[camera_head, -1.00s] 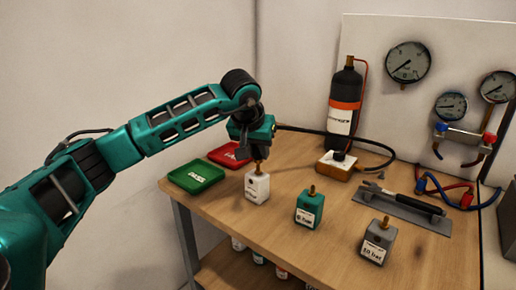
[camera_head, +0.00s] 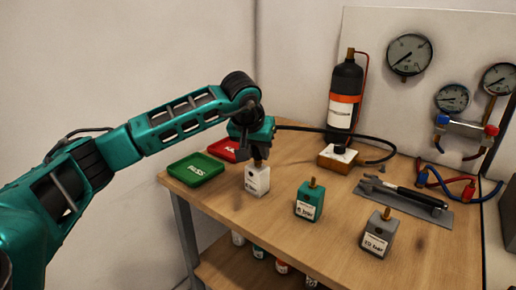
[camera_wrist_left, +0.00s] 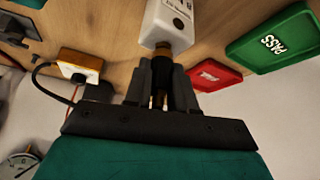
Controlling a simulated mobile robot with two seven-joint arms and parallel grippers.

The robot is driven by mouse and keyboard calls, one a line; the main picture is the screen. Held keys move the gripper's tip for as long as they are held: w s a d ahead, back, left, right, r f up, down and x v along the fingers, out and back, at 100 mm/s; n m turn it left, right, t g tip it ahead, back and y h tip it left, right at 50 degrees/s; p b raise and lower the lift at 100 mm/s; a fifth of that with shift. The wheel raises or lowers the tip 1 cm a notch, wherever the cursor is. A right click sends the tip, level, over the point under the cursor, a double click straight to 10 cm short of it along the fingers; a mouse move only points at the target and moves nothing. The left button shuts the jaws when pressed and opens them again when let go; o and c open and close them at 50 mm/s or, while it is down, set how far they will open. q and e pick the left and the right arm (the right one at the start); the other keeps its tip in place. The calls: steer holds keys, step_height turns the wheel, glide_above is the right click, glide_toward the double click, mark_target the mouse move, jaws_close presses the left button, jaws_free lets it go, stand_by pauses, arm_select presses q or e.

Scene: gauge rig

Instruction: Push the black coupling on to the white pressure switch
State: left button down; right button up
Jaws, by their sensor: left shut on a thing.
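The white pressure switch (camera_head: 257,181) stands upright on the bench, its brass stem pointing up. It also shows in the left wrist view (camera_wrist_left: 170,24). My left gripper (camera_head: 258,153) is directly above it, pointing down, with its fingertips (camera_wrist_left: 163,66) close around the top of the stem. It is shut on the black coupling (camera_wrist_left: 181,92), mostly hidden between the dark fingers. A black hose (camera_head: 310,129) runs from the gripper to the right. A short length of brass shows between the fingers and the switch; I cannot tell how far the coupling covers the stem. My right gripper is not in view.
A green PASS tray (camera_head: 196,169) and a red tray (camera_head: 222,150) lie left of the switch. A green block (camera_head: 309,204) and a grey block (camera_head: 378,237) stand to the right. A black bottle (camera_head: 345,95), a small pump-like block (camera_head: 338,158) and a grey tool plate (camera_head: 405,200) are farther back.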

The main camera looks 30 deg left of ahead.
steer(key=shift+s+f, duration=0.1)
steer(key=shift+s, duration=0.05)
arm_select(q)
steer(key=shift+f, duration=0.2)
stand_by(0.3)
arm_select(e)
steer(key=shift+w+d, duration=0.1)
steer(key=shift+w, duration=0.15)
arm_select(q)
steer(key=c, duration=0.8)
jaws_free()
steer(key=shift+c, duration=0.2)
steer(key=o, duration=0.3)
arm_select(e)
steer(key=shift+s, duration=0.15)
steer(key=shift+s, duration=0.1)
arm_select(q)
steer(key=p+v, duration=0.1)
steer(key=v, duration=1.2)
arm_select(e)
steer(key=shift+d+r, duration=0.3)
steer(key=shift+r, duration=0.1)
